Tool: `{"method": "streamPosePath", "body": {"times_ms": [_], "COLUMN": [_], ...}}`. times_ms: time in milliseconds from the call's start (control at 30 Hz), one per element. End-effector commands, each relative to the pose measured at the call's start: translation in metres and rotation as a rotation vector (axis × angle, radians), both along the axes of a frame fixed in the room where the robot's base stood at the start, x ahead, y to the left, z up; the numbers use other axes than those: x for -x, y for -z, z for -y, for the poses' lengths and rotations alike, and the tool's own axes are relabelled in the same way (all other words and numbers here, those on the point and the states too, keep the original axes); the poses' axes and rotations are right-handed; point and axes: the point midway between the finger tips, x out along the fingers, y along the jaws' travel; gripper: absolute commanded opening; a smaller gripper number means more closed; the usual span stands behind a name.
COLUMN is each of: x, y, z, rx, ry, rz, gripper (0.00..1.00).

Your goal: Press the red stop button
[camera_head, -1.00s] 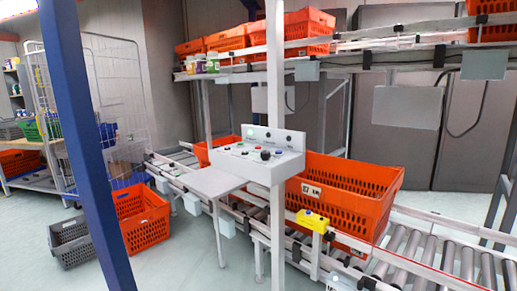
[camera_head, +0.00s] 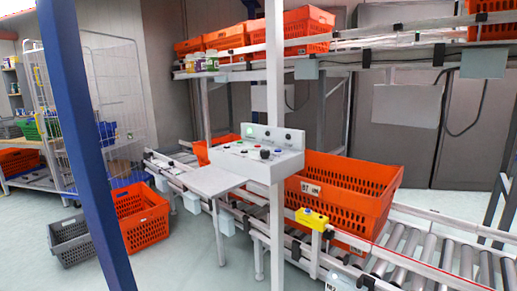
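The control panel (camera_head: 257,166) is a light grey sloped box with several small buttons, mounted on a post over the conveyor near the middle of the view. A small red button (camera_head: 264,148) shows on its face, beside a black knob (camera_head: 265,154). A separate yellow box (camera_head: 313,219) sits on the conveyor's side rail, right of and below the panel, with a small knob on top whose colour I cannot make out clearly. My gripper is not in view.
A blue post (camera_head: 85,150) stands close at the left. A white post (camera_head: 276,100) crosses before the panel. Orange totes (camera_head: 350,190) sit on the roller conveyor (camera_head: 440,250), on the upper shelf and on the floor. A grey shelf (camera_head: 207,180) juts left of the panel.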

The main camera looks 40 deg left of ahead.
Motion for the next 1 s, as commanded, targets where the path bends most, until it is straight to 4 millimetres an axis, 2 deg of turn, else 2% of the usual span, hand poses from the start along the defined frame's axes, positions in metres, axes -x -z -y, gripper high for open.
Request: {"method": "streamPosePath", "body": {"times_ms": [333, 367, 533, 1000], "x": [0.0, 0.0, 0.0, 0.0], "y": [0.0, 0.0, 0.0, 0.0], "z": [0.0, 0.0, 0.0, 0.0], "rx": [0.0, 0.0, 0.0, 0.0], "ry": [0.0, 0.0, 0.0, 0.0], "rz": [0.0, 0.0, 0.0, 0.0], "gripper": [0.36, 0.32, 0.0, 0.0]}}
